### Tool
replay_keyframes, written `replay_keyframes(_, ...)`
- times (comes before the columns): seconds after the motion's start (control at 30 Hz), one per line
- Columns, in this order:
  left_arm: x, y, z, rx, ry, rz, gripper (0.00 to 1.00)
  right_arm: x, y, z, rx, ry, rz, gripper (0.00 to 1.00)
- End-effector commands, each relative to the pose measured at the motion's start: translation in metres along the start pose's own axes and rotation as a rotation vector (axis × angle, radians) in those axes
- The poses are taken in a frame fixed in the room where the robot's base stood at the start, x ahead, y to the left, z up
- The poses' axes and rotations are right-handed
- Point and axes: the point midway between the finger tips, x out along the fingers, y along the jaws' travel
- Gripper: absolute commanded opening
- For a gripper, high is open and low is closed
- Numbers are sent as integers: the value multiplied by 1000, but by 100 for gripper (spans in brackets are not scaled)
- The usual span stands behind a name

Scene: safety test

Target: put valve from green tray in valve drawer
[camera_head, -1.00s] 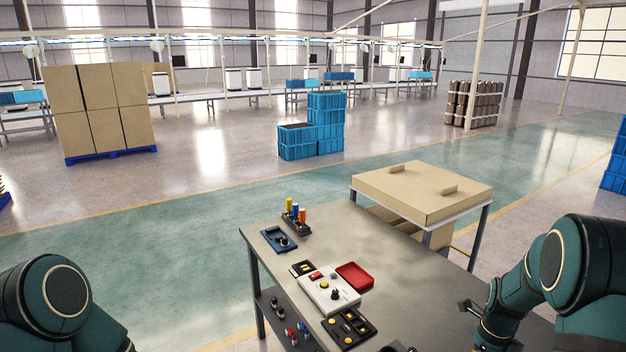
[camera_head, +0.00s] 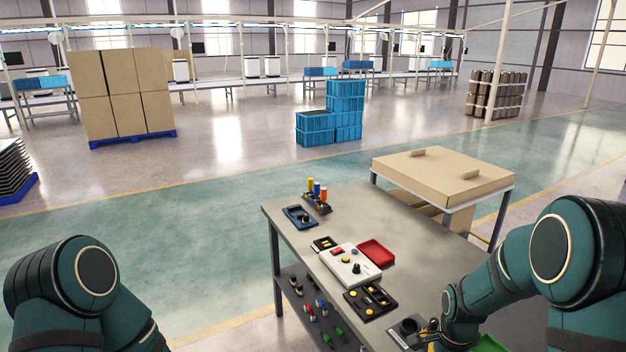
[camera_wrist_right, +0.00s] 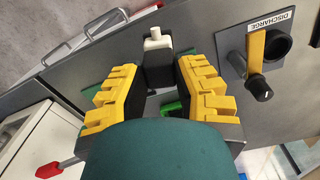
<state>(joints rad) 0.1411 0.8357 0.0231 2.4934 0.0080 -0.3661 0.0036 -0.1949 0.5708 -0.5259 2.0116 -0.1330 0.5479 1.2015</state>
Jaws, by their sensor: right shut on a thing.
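My right gripper shows in the right wrist view (camera_wrist_right: 156,90), its two yellow-and-black fingers closed in around a dark piece with a white top (camera_wrist_right: 156,45). I cannot tell for sure whether this piece is the valve. In the head view my right gripper (camera_head: 431,332) is low at the table's near right, beside a grey fixture (camera_head: 396,331), and the held piece is not clear there. A bit of green (camera_wrist_right: 172,107) shows between the fingers; I cannot tell whether it is the green tray. No valve drawer can be made out for sure. My left gripper is out of view.
The grey table (camera_head: 345,205) carries a white control box (camera_head: 345,270), a red tray (camera_head: 376,253), a black tray (camera_head: 371,301) and a blue holder (camera_head: 299,216). A DISCHARGE panel with a yellow lever (camera_wrist_right: 257,50) is right of my fingers. A cardboard-topped stand (camera_head: 440,180) is behind.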

Motion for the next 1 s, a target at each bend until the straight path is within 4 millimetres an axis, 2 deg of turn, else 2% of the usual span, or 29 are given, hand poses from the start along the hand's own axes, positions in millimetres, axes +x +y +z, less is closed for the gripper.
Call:
replay_keyframes(0.03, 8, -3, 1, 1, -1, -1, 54, 8, -1, 13, -124, -1, 0, 0)
replay_keyframes(0.3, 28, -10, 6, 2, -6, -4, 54, 30, 2, 72, -798, 2, -4, 0)
replay_keyframes(0.5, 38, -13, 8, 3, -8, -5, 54, 41, 7, 103, -1165, 5, -8, 0)
replay_keyframes(0.7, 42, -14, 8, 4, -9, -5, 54, 44, 10, 114, -1323, 7, -10, 0)
replay_keyframes(1.0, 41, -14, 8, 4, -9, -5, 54, 44, 10, 116, -1340, 7, -10, 0)
